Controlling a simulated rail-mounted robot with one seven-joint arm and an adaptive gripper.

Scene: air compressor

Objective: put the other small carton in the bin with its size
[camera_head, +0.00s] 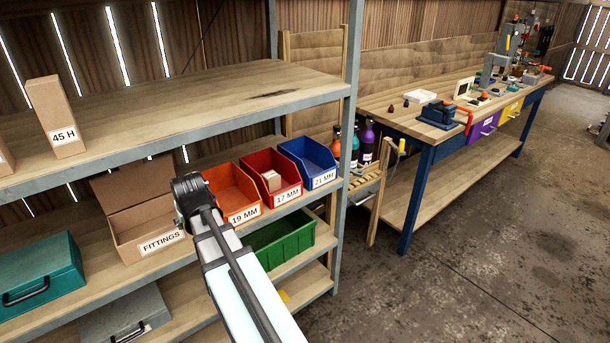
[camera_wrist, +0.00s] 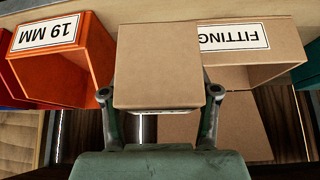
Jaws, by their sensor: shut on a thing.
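My gripper (camera_wrist: 158,94) is shut on a small plain brown carton (camera_wrist: 158,60), one finger on each side. The carton shows a blank face in the wrist view; no size label is visible on it. It appears between the orange 19 MM bin (camera_wrist: 75,72) and the FITTINGS box in that view. In the head view my arm hides the gripper and the held carton. The orange bin (camera_head: 228,187), red 17 MM bin (camera_head: 287,194) and blue 21 MM bin (camera_head: 322,172) stand side by side. A small carton (camera_head: 271,180) lies in the red bin.
The open cardboard FITTINGS box (camera_head: 128,243) stands left of the orange bin. A tall 45 H carton (camera_head: 55,117) stands on the shelf above (camera_head: 200,100). A green bin (camera_head: 295,235) is below, and a teal case (camera_head: 40,272) is at left.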

